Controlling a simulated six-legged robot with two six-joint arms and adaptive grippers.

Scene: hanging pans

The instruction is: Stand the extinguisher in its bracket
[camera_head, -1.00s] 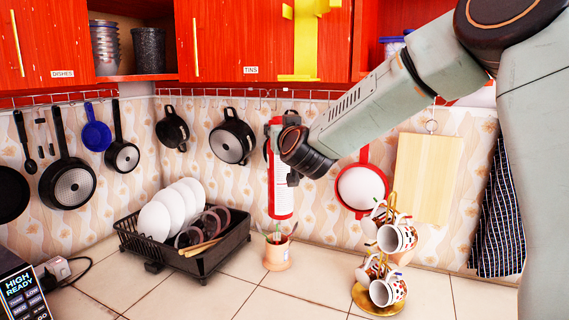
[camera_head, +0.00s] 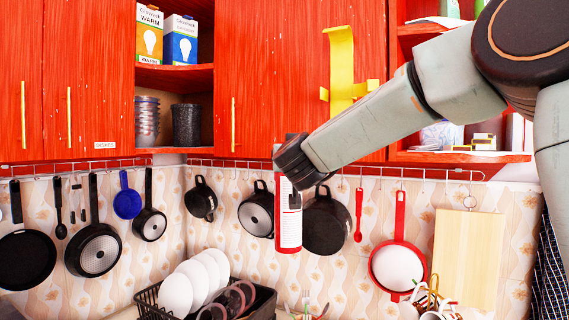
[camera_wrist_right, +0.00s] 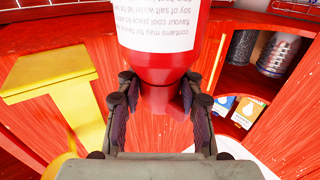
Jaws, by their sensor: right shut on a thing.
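The extinguisher (camera_head: 289,222) is a red cylinder with a white label, roughly upright in the air in front of the hanging pans. My right gripper (camera_wrist_right: 158,95) is shut on the extinguisher's narrow red end; in the wrist view the labelled body (camera_wrist_right: 160,30) extends past the fingers. In the head view my dark wrist hides the top of the extinguisher. The yellow bracket (camera_head: 342,60) is on a red cabinet door, above and right of the extinguisher and apart from it. The bracket also shows at the left of the wrist view (camera_wrist_right: 48,82). My left gripper is not in view.
Several pans (camera_head: 94,250) and a red strainer (camera_head: 398,265) hang from a rail below the cabinets. An open shelf (camera_head: 175,77) holds bulb boxes. A dish rack (camera_head: 262,300) stands below, and a cutting board (camera_head: 468,258) hangs at right.

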